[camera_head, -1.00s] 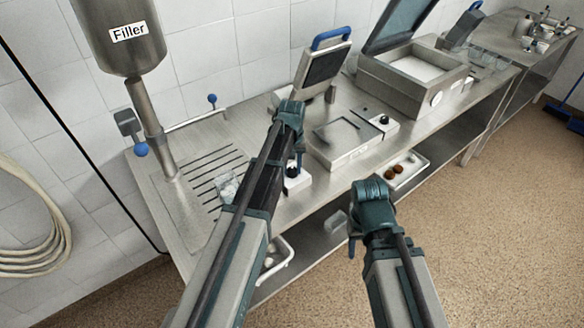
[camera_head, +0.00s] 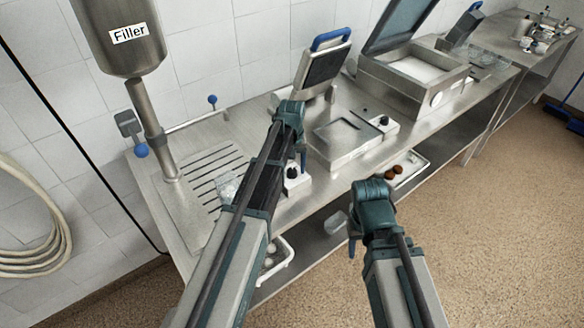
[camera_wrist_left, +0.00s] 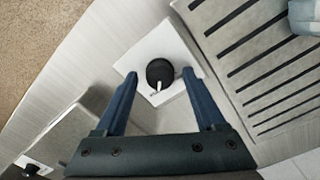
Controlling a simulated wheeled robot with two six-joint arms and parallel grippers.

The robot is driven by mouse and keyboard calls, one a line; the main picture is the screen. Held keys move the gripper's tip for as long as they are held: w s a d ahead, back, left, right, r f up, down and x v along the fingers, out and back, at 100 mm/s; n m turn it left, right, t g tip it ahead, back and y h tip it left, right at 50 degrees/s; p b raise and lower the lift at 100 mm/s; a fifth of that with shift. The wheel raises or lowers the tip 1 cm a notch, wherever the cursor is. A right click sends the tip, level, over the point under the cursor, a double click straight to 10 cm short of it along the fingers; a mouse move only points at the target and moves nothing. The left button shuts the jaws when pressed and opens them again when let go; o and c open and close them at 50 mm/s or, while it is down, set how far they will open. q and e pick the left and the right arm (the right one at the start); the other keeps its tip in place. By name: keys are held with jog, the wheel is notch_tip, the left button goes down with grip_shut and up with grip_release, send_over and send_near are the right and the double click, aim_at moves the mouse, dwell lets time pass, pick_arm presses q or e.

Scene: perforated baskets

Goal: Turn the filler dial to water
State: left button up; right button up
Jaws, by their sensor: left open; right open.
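The filler dial is a black round knob (camera_wrist_left: 160,72) with a white pointer, on a white square box (camera_wrist_left: 176,47). In the left wrist view the pointer aims toward the bottom of the picture, slightly left. My left gripper (camera_wrist_left: 160,77) is open, with one finger on each side of the knob; I cannot tell whether they touch it. In the head view the dial box (camera_head: 298,184) is partly hidden by my left arm. The filler (camera_head: 128,40) is a labelled steel cylinder on a post at the left. My right gripper (camera_head: 355,232) is open and empty in front of the counter.
A slotted drain grate (camera_head: 208,172) lies left of the dial, with a clear container (camera_head: 229,188) on it. Open floor lies in front.

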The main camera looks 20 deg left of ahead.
aim_at(292, 170)
pick_arm(q)
notch_tip(292, 170, up, 14)
jog(key=p, duration=1.3)
jog(key=shift+f, duration=0.25)
jog(key=s+d+f+m+b, duration=0.2)
jog(key=s+d+f+b, duration=0.1)
jog(key=s, duration=0.5)
jog(key=s+d+f+m+b, duration=0.3)
jog(key=s+d, duration=0.2)
jog(key=s, duration=0.3)
jog(key=s+d+f+m+y+b, duration=0.1)
jog(key=s+d+f+m+b, duration=0.1)
jog(key=s+d, duration=0.3)
jog(key=s+f+b, duration=0.1)
jog(key=s, duration=0.2)
jog(key=shift+f+m+b, duration=0.3)
jog(key=shift+f+b, duration=0.1)
